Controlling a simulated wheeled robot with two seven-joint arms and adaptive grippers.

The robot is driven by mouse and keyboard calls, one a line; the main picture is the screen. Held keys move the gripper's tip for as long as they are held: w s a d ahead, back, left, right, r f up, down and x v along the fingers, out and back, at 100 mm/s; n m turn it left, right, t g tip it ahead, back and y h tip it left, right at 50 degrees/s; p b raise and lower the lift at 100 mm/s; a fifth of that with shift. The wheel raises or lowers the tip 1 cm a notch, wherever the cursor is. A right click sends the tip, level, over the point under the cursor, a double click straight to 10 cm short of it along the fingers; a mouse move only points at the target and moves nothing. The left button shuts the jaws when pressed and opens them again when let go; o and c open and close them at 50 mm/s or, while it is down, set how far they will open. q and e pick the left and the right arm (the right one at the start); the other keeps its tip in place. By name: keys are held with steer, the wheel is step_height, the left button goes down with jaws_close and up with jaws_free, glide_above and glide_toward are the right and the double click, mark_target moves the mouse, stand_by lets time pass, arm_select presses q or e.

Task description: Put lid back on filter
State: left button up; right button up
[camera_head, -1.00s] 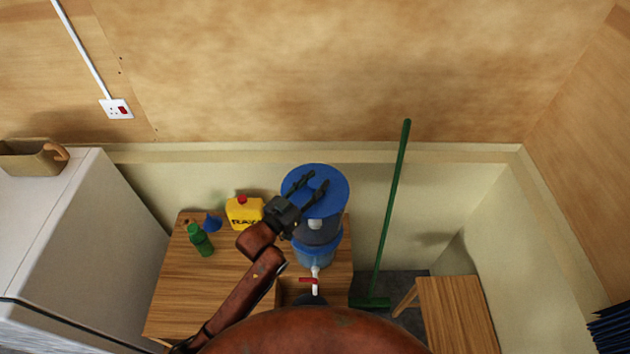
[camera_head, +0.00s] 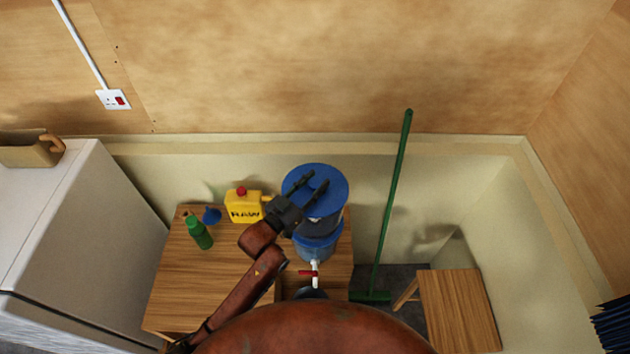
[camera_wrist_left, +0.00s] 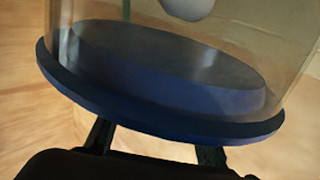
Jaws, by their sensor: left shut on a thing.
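The round blue lid (camera_head: 335,190) is over the top of the filter, in the head view. My left gripper (camera_head: 315,181) is shut on it from above, with both dark fingers across its top. The filter has a clear upper container (camera_wrist_left: 285,70), a blue collar (camera_head: 318,242) and a white tap with a red handle (camera_head: 308,273). In the left wrist view the blue lid (camera_wrist_left: 150,113) lines up with the end of the clear container and appears to meet its rim; I cannot tell if it is fully seated. My right gripper is not in view.
A yellow RAW can (camera_head: 244,207), a blue funnel (camera_head: 212,216) and a green bottle (camera_head: 198,232) stand on the wooden table (camera_head: 185,285) left of the filter. A green broom (camera_head: 390,205) leans right of it. A wooden stool (camera_head: 457,310) stands further right.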

arm_select(q)
steer(key=shift+f, duration=0.3)
stand_by(0.9)
steer(key=o, duration=1.3)
steer(key=v, duration=1.2)
steer(key=shift+s, duration=0.1)
